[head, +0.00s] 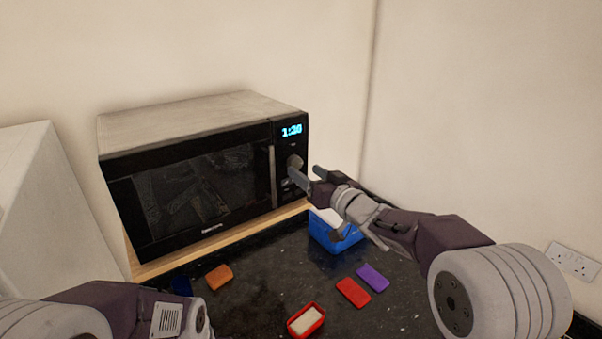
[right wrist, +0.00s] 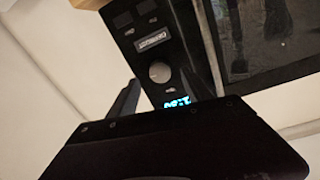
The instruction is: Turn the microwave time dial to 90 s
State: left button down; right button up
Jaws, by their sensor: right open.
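The microwave (head: 200,112) stands against the back wall with its door shut. Its round grey time dial (head: 295,161) is on the right-hand panel, below a lit blue display (head: 291,130); the last digits are blurred, but it looks like 1:20 or 1:30. My right gripper (head: 304,174) is open and empty in front of the panel, near the dial. In the right wrist view, the dial (right wrist: 159,73) appears between and beyond the fingertips, apart from them. The display (right wrist: 177,103) shows upside down there. My left arm is at the lower left; its gripper is out of view.
A blue container (head: 335,236) stands below my right gripper. A red box (head: 306,320), a red block (head: 353,292), a purple block (head: 372,277) and an orange block (head: 219,278) lie on the dark counter. A white box-like thing (head: 45,210) stands left.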

jog(key=b+v, duration=0.1)
jog(key=v, duration=0.4)
jog(key=shift+s+d, duration=0.1)
jog(key=shift+s, duration=0.1)
jog(key=s+d+f+m+g+h+b, duration=0.2)
jog(key=d+f+h+b, duration=0.15)
jog(key=f, duration=0.65)
jog(key=s+d+f+m+g+h+b, duration=0.1)
jog(key=s+d+f+m+h+b, duration=0.2)
jog(key=f, duration=0.8)
jog(key=s+d+f+m+g+h+b, duration=0.15)
jog(key=d+f+b, duration=0.25)
jog(key=f, duration=0.6)
jog(key=s+d+f+n+g, duration=0.1)
jog(key=s+f+g, duration=0.3)
jog(key=s, duration=0.6)
jog(key=s+d+f+n+g+h, duration=0.1)
jog(key=s+f+g, duration=0.4)
jog(key=s+f, duration=0.3)
jog(key=s, duration=0.3)
jog(key=shift+b, duration=0.3)
